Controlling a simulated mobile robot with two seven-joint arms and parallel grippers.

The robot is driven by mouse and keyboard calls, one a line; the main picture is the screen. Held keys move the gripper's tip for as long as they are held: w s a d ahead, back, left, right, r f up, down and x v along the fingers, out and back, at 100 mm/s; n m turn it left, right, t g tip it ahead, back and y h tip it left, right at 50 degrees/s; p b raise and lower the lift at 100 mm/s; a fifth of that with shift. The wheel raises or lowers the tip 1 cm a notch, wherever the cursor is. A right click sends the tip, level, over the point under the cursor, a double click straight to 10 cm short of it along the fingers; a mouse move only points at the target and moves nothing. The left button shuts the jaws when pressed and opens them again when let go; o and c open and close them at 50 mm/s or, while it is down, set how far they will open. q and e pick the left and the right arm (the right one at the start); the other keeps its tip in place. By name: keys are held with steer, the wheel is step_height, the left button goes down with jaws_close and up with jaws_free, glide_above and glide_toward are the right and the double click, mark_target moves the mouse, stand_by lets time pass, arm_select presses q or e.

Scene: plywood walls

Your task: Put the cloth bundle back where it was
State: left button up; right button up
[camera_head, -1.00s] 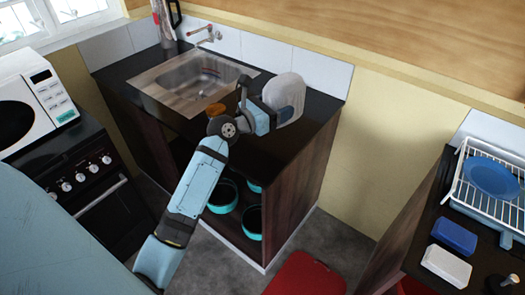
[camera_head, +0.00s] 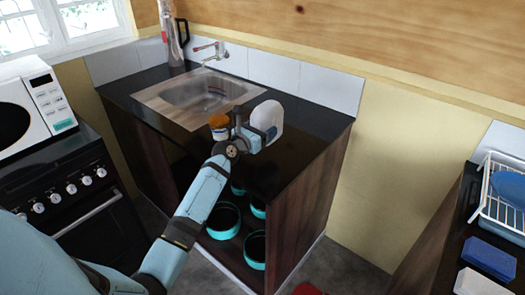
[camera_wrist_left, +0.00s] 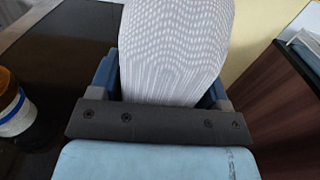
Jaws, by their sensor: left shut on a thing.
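The cloth bundle (camera_head: 268,116) is a pale, rounded, patterned lump. My left gripper (camera_head: 262,133) is shut on it and holds it at the front right part of the black counter (camera_head: 312,122). In the left wrist view the bundle (camera_wrist_left: 178,45) rises between the two fingers, and its lower end is hidden by the gripper. I cannot tell whether the bundle touches the counter. My right gripper is not in view.
A jar with an orange lid (camera_head: 219,124) stands just left of my left gripper. A sink (camera_head: 200,92) is set into the counter behind it. Several teal pots (camera_head: 224,218) sit in the open cupboard below. The counter's back right is clear.

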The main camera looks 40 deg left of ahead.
arm_select(q)
step_height(320, 180, down, 7)
steer(key=shift+r+b, duration=0.15)
steer(key=shift+b, duration=0.9)
steer(key=shift+f, duration=0.2)
steer(key=o, duration=1)
steer(key=shift+c, duration=0.2)
